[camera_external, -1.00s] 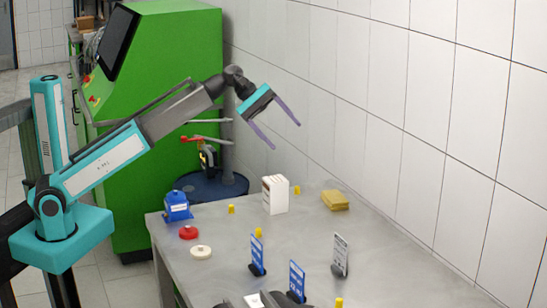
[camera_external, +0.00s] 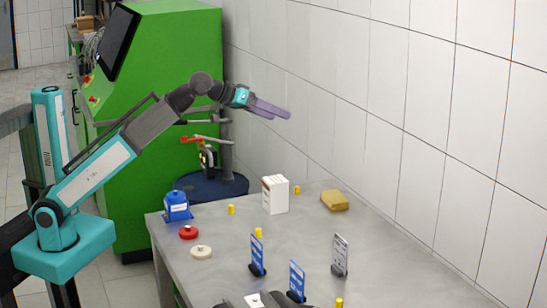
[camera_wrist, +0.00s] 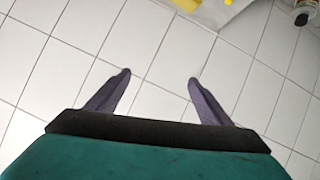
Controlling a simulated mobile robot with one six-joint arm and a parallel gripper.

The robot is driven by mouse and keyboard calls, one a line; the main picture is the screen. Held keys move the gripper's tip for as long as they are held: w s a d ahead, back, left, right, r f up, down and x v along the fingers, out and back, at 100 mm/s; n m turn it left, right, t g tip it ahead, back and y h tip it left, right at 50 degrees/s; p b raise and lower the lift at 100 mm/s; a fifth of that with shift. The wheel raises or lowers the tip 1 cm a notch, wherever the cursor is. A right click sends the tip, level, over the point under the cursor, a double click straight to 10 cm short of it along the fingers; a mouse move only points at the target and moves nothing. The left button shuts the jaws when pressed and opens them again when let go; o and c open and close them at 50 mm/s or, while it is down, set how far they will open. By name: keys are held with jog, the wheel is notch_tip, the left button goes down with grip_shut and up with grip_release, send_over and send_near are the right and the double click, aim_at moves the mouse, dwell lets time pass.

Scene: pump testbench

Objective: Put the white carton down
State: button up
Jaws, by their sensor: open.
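The white carton (camera_external: 275,195) stands upright on the grey table (camera_external: 380,253), near its back edge, in the external view. My gripper (camera_external: 288,115) is raised well above the carton and apart from it. In the wrist view my gripper (camera_wrist: 158,78) has its two purple fingers spread with nothing between them. The carton cannot be made out in the wrist view.
A yellow sponge (camera_external: 335,200) lies right of the carton. A blue object (camera_external: 177,206), a red disc (camera_external: 189,232) and a white disc (camera_external: 201,252) are to the left. Several small yellow pieces and upright signs (camera_external: 297,280) stand around. A green cabinet (camera_external: 165,110) is behind.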

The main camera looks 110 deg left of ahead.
aim_at(272, 180)
notch_tip(272, 180, up, 4)
jog(key=s+d+m+y, duration=0.1)
jog(key=s+m+y, duration=0.1)
jog(key=m+y, duration=0.1)
notch_tip(272, 180, down, 26)
jog(key=shift+d+r+b, duration=0.1)
jog(key=shift+d+b, duration=0.05)
jog(key=shift+b, duration=0.2)
jog(key=shift+w+a+r+p, duration=0.1)
jog(key=shift+w+a+p, duration=0.15)
jog(key=shift+p, duration=0.9)
jog(key=p, duration=0.4)
jog(key=shift+w+a+n, duration=0.3)
jog(key=shift+w+a, duration=0.05)
jog(key=p, duration=0.7)
jog(key=shift+w+a+f, duration=0.25)
jog(key=shift+w+f, duration=0.05)
jog(key=shift+f, duration=0.1)
jog(key=shift+f, duration=0.1)
jog(key=shift+w+a, duration=0.1)
jog(key=shift+w, duration=0.05)
